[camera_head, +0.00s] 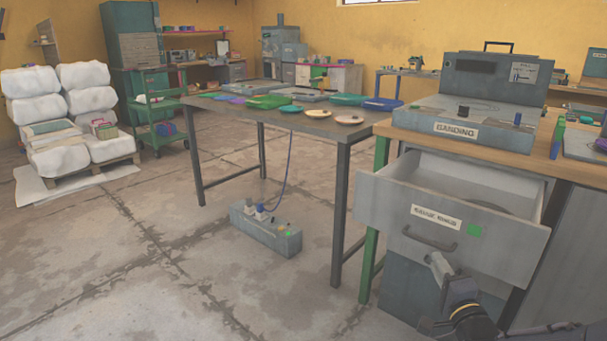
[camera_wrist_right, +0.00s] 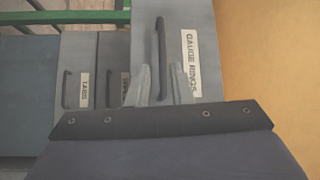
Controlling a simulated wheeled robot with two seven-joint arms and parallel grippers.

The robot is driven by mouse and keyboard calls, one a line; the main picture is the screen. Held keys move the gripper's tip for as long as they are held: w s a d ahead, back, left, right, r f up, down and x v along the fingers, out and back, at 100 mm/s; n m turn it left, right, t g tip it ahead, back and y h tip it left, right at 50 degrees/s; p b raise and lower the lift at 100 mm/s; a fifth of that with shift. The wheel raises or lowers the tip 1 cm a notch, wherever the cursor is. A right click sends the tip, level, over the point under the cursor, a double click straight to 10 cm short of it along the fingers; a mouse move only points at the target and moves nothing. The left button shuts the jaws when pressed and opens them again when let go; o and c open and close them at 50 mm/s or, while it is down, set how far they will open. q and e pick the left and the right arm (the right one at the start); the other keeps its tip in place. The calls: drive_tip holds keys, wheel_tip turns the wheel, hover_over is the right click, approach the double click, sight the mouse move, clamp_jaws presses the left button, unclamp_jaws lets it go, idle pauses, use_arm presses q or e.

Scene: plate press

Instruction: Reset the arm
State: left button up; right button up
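My right gripper (camera_head: 440,266) is just below the handle (camera_head: 430,239) of the pulled-out drawer (camera_head: 490,244) labelled "GAUGE RINGS". In the right wrist view the fingers of my right gripper (camera_wrist_right: 161,84) stand apart with nothing between them. The drawer handle (camera_wrist_right: 160,45) lies beyond the fingers there, and I see no clear contact. My right arm comes in from the bottom right corner of the head view. My left gripper is in neither view.
The bench with the banding machine (camera_head: 470,124) stands above the drawer. A table (camera_head: 300,118) with coloured plates is left of it. A grey box (camera_head: 266,232) with a cable lies on the floor. Open floor is at the left. A "TABS" drawer (camera_wrist_right: 75,75) shows in the wrist view.

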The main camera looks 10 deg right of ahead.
drive_tip(key=s+a+f+n+g+y, duration=0.2)
drive_tip(key=s+a+n+g, duration=0.55)
drive_tip(key=s, duration=0.45)
drive_tip(key=s+a+f+n+g+y, duration=0.25)
drive_tip(key=s+a+n+g, duration=0.55)
drive_tip(key=s, duration=0.5)
wheel_tip(320, 180, up, 35)
drive_tip(key=s+a+t+p, duration=0.1)
drive_tip(key=t+p, duration=0.1)
drive_tip(key=p, duration=3.2)
drive_tip(key=shift+a+y, duration=0.35)
drive_tip(key=shift+a, duration=0.05)
drive_tip(key=shift+f, duration=0.1)
